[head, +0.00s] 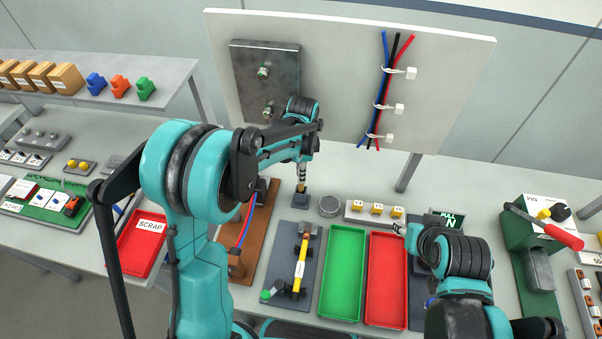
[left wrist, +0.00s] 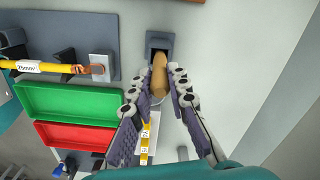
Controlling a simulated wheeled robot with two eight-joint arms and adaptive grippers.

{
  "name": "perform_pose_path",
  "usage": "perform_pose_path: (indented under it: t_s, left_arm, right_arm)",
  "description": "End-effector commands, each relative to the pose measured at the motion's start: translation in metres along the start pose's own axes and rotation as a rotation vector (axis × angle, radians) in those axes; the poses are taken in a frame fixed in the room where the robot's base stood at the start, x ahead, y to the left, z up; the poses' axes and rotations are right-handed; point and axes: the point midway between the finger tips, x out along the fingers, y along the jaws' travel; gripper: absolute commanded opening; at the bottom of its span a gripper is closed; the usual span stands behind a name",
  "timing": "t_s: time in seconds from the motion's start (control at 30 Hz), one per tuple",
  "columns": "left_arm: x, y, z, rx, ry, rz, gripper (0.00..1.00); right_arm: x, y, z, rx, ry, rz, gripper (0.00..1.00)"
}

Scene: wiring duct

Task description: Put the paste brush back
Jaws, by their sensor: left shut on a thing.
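The paste brush (left wrist: 159,72) shows in the left wrist view as a tan handle between the fingers of my left gripper (left wrist: 167,84). The gripper is shut on it. The far end of the handle is at the opening of a small dark holder (left wrist: 160,44); I cannot tell how deep it sits. In the head view my left gripper (head: 301,178) is just above the same holder (head: 300,200), and the brush is hard to make out. My right gripper (head: 403,230) is low by the red tray, partly hidden by its arm; its jaws are unclear.
A round grey pot (head: 329,206) stands right of the holder. A white block with yellow pieces (head: 375,213) is beyond it. Green (head: 343,272) and red (head: 387,278) trays and a dark tool board (head: 281,268) lie nearer. An upright panel (head: 340,60) stands behind.

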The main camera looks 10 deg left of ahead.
Motion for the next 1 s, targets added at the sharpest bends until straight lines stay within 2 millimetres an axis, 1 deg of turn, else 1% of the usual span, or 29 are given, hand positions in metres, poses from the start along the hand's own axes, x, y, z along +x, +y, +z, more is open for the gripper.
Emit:
perform_pose_path:
  t_s: [0.2,0.33,0.37,0.4,0.43,0.77,0.87,0.97,1.0]
  left_arm:
    - [0.000,0.000,0.000,0.000,0.000,0.000,0.00]
    - [0.004,0.000,0.000,0.000,0.000,0.000,0.00]
    - [0.003,0.000,0.000,0.000,0.000,0.000,0.24]
    - [0.003,0.000,0.000,0.000,0.000,0.000,0.35]
    - [0.003,0.000,0.000,0.000,0.000,0.000,0.37]
    - [0.000,0.000,0.000,0.000,0.000,0.000,0.37]
    - [-0.010,0.000,0.000,0.000,0.000,0.000,0.37]
    - [-0.029,0.001,0.000,0.000,0.000,0.000,0.37]
    - [-0.038,0.001,0.000,0.000,0.000,0.000,0.37]
  right_arm:
    - [0.000,0.000,0.000,0.000,0.000,0.000,0.40]
    - [0.003,0.000,0.002,0.000,0.000,0.000,0.40]
    - [0.002,0.000,0.002,0.000,0.000,0.000,0.40]
    - [0.002,0.000,0.001,0.000,0.000,0.000,0.40]
    - [0.002,0.000,0.001,0.000,0.000,0.000,0.40]
    - [0.000,0.000,0.000,0.000,0.000,0.000,0.40]
    - [-0.003,0.000,-0.002,0.000,0.000,0.000,0.40]
    - [-0.006,0.000,-0.004,0.000,0.000,0.000,0.40]
    - [-0.007,0.000,-0.005,0.000,0.000,0.000,0.40]
